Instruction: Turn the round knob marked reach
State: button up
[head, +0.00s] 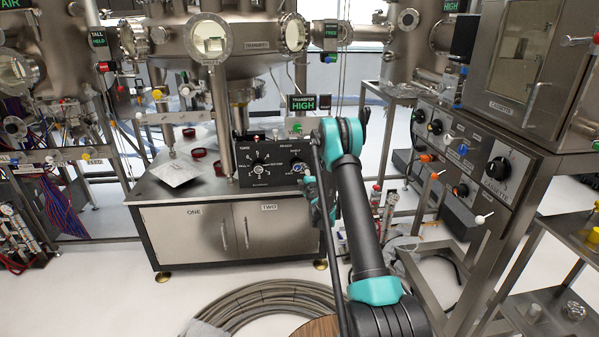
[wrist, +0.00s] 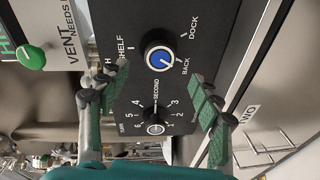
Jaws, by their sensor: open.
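The reach knob (wrist: 159,57) is a round knob with a blue cap and dark rim on a black control panel (wrist: 215,45). Around it are the words SHELF, DOCK and BACK; its white mark appears to point toward BACK. In the head view, the knob (head: 299,168) shows at the right of the panel (head: 277,177), partly crowded by my arm. My gripper (wrist: 157,72) is open and empty, its green-padded fingers spread on either side, with the knob just beyond the fingertips. In the head view my gripper (head: 315,193) is close to the panel, partly hidden by its own links.
A black numbered turn knob (wrist: 155,112) sits beside the reach knob, between my fingers in the wrist view. The panel stands on a steel cabinet (head: 185,230). Coiled hoses (head: 260,300) lie on the floor.

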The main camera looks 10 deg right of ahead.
jog(key=shift+s+d+r, duration=0.1)
jog(key=shift+s+d, duration=0.05)
jog(key=shift+s, duration=1.3)
jog(key=shift+r, duration=0.1)
